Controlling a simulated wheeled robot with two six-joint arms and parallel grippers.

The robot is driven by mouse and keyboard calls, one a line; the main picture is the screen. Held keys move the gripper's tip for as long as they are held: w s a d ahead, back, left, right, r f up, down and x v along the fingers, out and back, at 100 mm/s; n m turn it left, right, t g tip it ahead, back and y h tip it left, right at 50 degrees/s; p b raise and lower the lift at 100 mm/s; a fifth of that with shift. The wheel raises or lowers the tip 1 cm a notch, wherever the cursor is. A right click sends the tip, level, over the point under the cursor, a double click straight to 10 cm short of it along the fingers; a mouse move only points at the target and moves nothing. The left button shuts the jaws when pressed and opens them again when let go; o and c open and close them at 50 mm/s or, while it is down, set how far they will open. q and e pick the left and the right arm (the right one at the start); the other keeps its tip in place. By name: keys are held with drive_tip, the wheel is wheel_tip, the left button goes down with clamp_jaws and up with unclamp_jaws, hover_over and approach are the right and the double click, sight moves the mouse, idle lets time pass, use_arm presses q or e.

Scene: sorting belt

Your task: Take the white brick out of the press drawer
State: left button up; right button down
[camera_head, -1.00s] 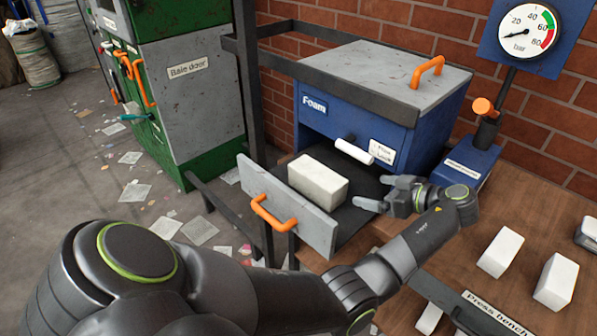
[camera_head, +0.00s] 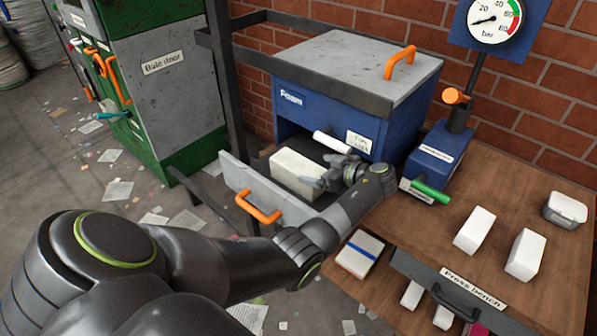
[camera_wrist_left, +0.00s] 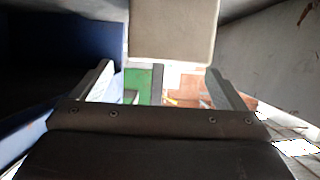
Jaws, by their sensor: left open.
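The white brick (camera_head: 296,172) lies in the open drawer (camera_head: 238,176) of the blue foam press (camera_head: 335,118). My left gripper (camera_head: 325,178) is at the brick's right end, with its fingers pointing left toward it. In the left wrist view the brick (camera_wrist_left: 173,30) fills the top middle, beyond and between the two spread fingers of the gripper (camera_wrist_left: 160,80). The fingers are open, and I cannot tell whether they touch the brick. The drawer front has an orange handle (camera_head: 258,208). My right gripper does not show.
The press bench (camera_head: 415,215) on the right holds two white blocks (camera_head: 475,230) (camera_head: 526,254) and a small grey tin (camera_head: 565,211). A gauge stand (camera_head: 437,160) with a green handle is right of the press. A dark frame post (camera_head: 226,70) stands left.

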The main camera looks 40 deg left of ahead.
sight(307, 169)
use_arm(q)
drive_tip(key=x, duration=0.3)
drive_tip(key=p+x, duration=0.1)
drive_tip(key=shift+s+a+f, duration=0.2)
drive_tip(key=shift+s+f, duration=0.1)
drive_tip(key=shift+c, duration=0.2)
drive_tip(key=c, duration=1.2)
